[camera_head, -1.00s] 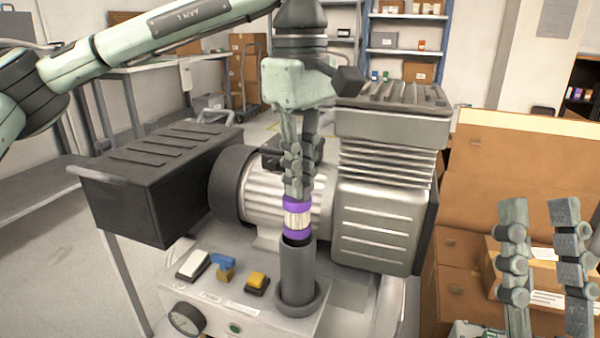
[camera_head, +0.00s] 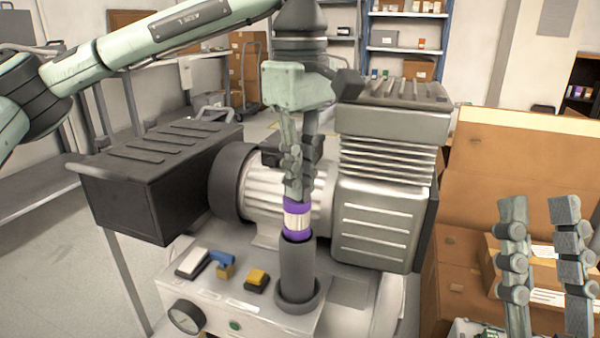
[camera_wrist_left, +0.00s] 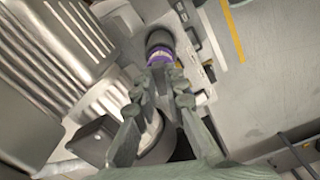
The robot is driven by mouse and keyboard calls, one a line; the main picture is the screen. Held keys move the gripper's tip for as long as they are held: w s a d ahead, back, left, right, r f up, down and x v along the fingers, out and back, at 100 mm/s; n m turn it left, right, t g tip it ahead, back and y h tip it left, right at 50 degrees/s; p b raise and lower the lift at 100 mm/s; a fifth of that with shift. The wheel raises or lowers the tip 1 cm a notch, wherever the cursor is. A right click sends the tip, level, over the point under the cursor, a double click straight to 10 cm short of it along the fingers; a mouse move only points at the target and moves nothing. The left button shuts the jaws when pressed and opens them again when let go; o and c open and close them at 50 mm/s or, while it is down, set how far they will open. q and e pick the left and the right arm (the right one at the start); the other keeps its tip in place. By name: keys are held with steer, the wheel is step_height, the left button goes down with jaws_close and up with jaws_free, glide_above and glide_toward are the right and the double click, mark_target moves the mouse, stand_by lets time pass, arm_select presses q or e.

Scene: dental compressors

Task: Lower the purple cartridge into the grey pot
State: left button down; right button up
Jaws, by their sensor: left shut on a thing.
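The purple cartridge (camera_head: 297,222), with a pale ribbed middle between purple bands, stands upright directly above the dark grey pot (camera_head: 297,268). Its lower end meets the pot's rim; I cannot tell whether any of it is inside. My left gripper (camera_head: 298,195) points down and is shut on the cartridge's top. In the left wrist view, the cartridge (camera_wrist_left: 160,55) shows between the fingertips (camera_wrist_left: 162,75), with the dark pot (camera_wrist_left: 160,38) just beyond it.
The pot stands on a pale panel with a white switch (camera_head: 192,264), a blue-handled valve (camera_head: 223,262), a yellow button (camera_head: 257,279) and a gauge (camera_head: 186,316). The ribbed motor and compressor block (camera_head: 385,190) stand close behind. Cardboard boxes (camera_head: 455,285) are at right.

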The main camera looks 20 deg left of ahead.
mark_target(300, 210)
arm_select(q)
steer(key=shift+f+b, duration=1.85)
steer(key=shift+f, duration=1)
steer(key=c, duration=1.5)
jaws_free()
